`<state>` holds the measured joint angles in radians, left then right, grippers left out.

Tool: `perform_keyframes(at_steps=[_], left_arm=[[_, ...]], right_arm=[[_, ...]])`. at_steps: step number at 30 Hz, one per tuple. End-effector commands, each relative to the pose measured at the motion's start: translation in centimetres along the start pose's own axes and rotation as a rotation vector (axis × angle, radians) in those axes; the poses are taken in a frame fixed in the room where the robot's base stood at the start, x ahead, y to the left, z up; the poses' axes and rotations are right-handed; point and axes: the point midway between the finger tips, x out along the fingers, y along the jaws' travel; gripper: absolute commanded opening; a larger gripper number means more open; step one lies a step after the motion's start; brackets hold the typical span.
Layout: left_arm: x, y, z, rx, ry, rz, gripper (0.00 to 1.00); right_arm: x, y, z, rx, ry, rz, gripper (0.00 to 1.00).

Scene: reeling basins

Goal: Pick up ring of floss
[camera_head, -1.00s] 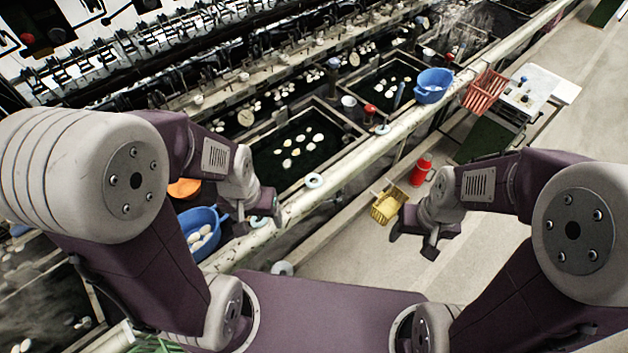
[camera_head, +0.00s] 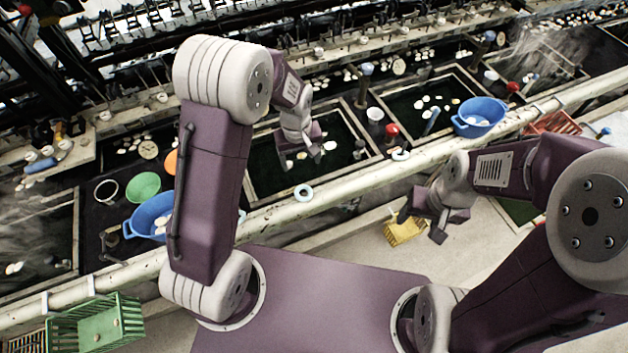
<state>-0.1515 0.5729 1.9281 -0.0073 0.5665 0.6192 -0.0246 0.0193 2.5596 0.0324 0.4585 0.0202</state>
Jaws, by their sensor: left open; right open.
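A pale blue-white ring of floss (camera_head: 304,193) lies on the cream front rail (camera_head: 350,178) of the basins. A second similar ring (camera_head: 401,155) lies further right on the rail, next to a red-topped object. My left gripper (camera_head: 301,160) is open and empty. It hangs over the dark basin, just behind the nearer ring in the picture and apart from it. My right gripper (camera_head: 421,226) is open and empty, in front of the rail, above the floor and a yellow basket.
A blue bowl (camera_head: 150,214) is partly behind my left arm, beside a green bowl (camera_head: 142,186). Another blue basin (camera_head: 480,117) stands at right. A green crate (camera_head: 95,322) is at lower left, and the yellow basket (camera_head: 404,232) is below my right gripper.

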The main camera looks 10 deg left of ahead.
Motion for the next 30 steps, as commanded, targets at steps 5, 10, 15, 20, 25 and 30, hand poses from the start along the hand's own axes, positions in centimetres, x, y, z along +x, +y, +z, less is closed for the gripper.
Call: perform_keyframes(at_steps=[5,10,15,20,25,30], left_arm=[[2.6,0.2,1.6,0.032,-0.057,-0.039,0.73],[3.1,0.3,2.1,0.042,-0.066,-0.045,0.73],[5.7,0.1,2.3,0.042,-0.068,-0.047,0.73],[6.7,0.1,2.3,0.042,-0.063,-0.043,0.73],[8.5,-0.1,2.6,0.042,-0.069,-0.047,0.73],[11.3,-0.2,2.7,0.042,-0.066,-0.045,0.73]], right_arm=[[-0.4,0.0,0.0,0.000,-0.001,0.000,0.62],[-0.5,0.0,0.0,0.000,-0.001,0.000,0.62],[-1.1,0.0,-0.1,0.000,-0.001,0.000,0.62],[-1.2,0.0,-0.1,0.000,0.000,0.000,0.62],[-2.2,-0.1,-0.2,0.000,-0.001,0.000,0.62],[-2.7,-0.1,-0.3,0.000,0.000,0.000,0.62]])
